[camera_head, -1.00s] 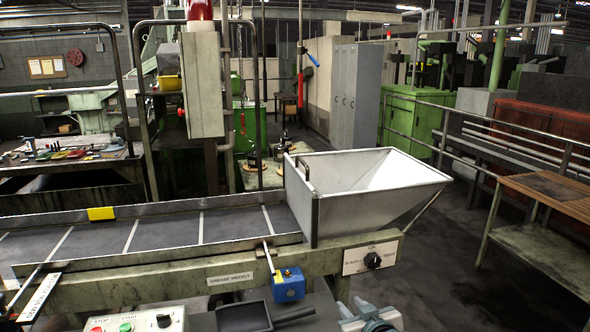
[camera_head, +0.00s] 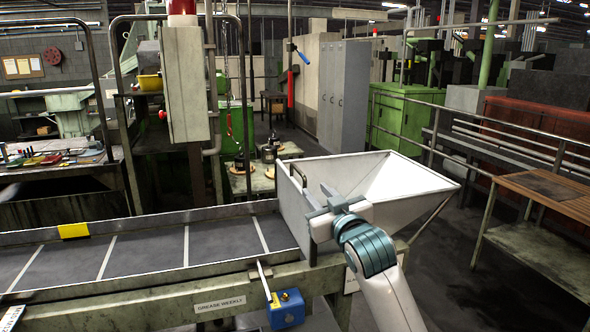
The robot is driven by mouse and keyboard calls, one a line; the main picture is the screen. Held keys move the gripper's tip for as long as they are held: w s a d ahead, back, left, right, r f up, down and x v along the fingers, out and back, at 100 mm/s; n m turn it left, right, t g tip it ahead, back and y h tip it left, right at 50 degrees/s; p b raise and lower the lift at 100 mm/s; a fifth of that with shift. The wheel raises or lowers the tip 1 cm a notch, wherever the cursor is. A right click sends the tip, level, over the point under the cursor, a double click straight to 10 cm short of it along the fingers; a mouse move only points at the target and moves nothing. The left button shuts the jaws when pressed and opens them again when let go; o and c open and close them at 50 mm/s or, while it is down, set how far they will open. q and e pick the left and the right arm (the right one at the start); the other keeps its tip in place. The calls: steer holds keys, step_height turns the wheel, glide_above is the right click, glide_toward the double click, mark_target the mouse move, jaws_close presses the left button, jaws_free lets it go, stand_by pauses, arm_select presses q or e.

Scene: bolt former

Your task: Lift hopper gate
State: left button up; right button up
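The hopper (camera_head: 405,172) is a pale metal funnel at the right end of the conveyor. Its gate (camera_head: 288,205) is an upright metal plate on the hopper's left side, standing down at the belt. A dark bar handle (camera_head: 298,176) shows at the top of the gate. My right gripper (camera_head: 318,192) is in front of the hopper's near wall, just right of and below the handle. Its two fingers point up and left and look apart, with nothing seen between them. I cannot tell whether it touches the hopper. My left gripper is out of view.
The conveyor belt (camera_head: 145,248) runs left from the gate, with a yellow block (camera_head: 73,230) on its far rail. A blue box with a lever (camera_head: 286,309) sits on the near frame. A wooden-topped bench (camera_head: 550,192) stands at right.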

mark_target(293, 165)
steer(key=shift+s+r, duration=0.1)
steer(key=p+x, duration=0.5)
steer(key=x, duration=1)
steer(key=shift+p+x, duration=0.3)
steer(key=shift+x, duration=0.9)
